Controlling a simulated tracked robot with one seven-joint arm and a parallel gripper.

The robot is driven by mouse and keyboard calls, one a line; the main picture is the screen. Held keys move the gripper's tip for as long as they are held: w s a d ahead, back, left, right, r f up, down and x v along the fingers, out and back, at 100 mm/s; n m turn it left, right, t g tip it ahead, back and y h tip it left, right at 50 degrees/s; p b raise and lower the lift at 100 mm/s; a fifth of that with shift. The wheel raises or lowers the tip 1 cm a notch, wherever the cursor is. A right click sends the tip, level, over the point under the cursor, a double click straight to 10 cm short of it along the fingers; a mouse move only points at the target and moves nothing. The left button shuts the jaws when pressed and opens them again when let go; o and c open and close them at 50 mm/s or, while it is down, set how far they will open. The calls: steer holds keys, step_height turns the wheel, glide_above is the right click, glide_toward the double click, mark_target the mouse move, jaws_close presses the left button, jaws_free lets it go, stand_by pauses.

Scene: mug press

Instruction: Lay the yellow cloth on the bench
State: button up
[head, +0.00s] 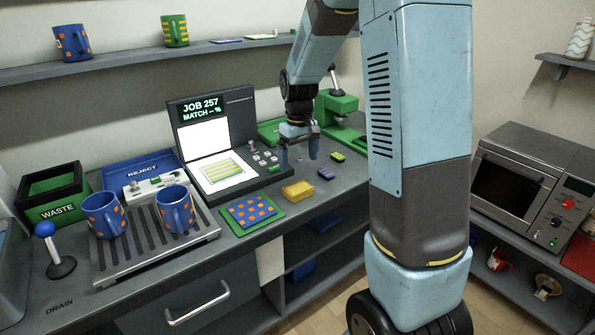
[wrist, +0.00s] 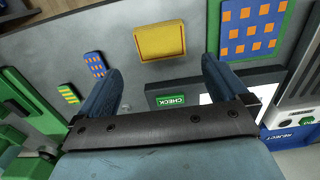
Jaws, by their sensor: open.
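The yellow cloth (head: 298,191) is a small folded pad lying flat on the grey bench (head: 262,223), near its front edge and to the right of the blue-and-orange patterned sheet. In the wrist view the cloth (wrist: 160,41) shows whole, beyond and between my two fingers. My gripper (head: 299,158) is open and empty in the head view, above the bench and behind the cloth, apart from it. In the wrist view my gripper (wrist: 165,75) has its fingers spread wide with nothing between them.
The patterned sheet (head: 252,212) lies on a green mat left of the cloth. A press station with a screen (head: 205,108) and a CHECK button stands behind. Two blue mugs (head: 175,208) stand on the drain rack at left. Small patterned swatches (head: 326,173) lie at right.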

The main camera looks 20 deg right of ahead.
steer(key=s+r+m+t, duration=0.2)
steer(key=s+r+t, duration=0.1)
steer(key=s+r, duration=1.05)
steer(key=s+r+m+t, duration=0.1)
steer(key=s+r, duration=0.3)
steer(key=s, duration=0.9)
steer(key=shift+s+a+m+t, duration=0.15)
steer(key=shift+s+m+t, duration=0.2)
steer(key=shift+t, duration=0.45)
